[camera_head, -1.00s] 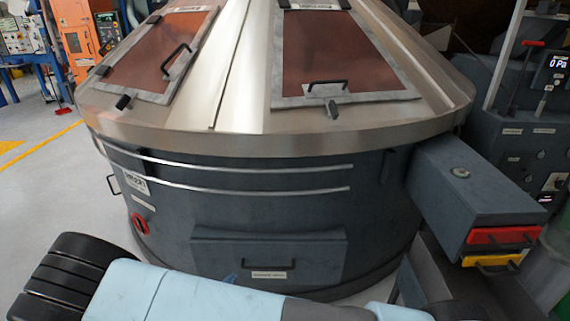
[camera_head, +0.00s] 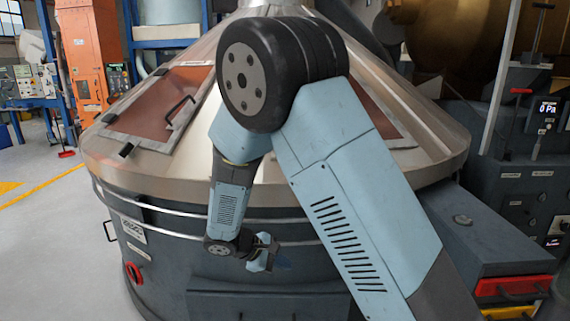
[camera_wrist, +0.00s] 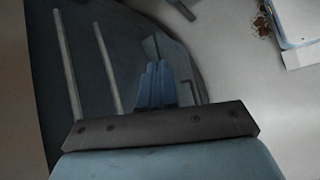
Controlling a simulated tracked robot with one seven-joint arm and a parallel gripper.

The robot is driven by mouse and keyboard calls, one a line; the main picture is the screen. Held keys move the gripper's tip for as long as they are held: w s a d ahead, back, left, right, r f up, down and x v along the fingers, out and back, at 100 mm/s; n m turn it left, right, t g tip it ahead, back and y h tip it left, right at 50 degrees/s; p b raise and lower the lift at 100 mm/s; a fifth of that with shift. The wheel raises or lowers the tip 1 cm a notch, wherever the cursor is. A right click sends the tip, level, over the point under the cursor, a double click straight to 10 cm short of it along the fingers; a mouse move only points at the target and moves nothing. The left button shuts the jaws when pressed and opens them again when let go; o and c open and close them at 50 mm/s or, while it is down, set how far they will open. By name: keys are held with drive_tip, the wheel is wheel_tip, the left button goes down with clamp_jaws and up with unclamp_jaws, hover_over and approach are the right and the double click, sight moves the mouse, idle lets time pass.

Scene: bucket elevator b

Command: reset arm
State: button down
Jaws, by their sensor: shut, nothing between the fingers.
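My arm is raised and folded across the middle of the head view, with its elbow high in front of the cone-topped machine (camera_head: 110,175). The forearm hangs down, and my gripper (camera_head: 277,262) is at its lower end, small in the picture, in front of the machine's dark side wall. In the wrist view the blue fingers of my gripper (camera_wrist: 156,84) are together with nothing between them. The machine's curved wall and two pale rails (camera_wrist: 108,65) show beyond them. I cannot tell the exact gap between gripper and wall.
A drawer box with red and yellow handles (camera_head: 505,285) juts out at the right. A control panel (camera_head: 535,150) reading "0 Pa" stands behind it. An orange cabinet (camera_head: 90,60) stands back left. Clear floor (camera_head: 50,240) lies to the left.

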drive_tip(key=s+d+r+m+g+y, duration=0.1)
drive_tip(key=s+d+r+m+y, duration=0.25)
drive_tip(key=d+r, duration=0.5)
drive_tip(key=s+d+r+m+g+y, duration=0.15)
drive_tip(key=d+r+m, duration=0.25)
drive_tip(key=d+r, duration=0.4)
drive_tip(key=s+d+r+m+t+y, duration=0.2)
drive_tip(key=s+d+r+m, duration=0.1)
drive_tip(key=s, duration=0.5)
drive_tip(key=s+d+r+m+t+y, duration=0.2)
drive_tip(key=s+d+r+m, duration=0.2)
drive_tip(key=s+r, duration=0.4)
drive_tip(key=shift+d, duration=0.35)
drive_tip(key=shift+t, duration=0.25)
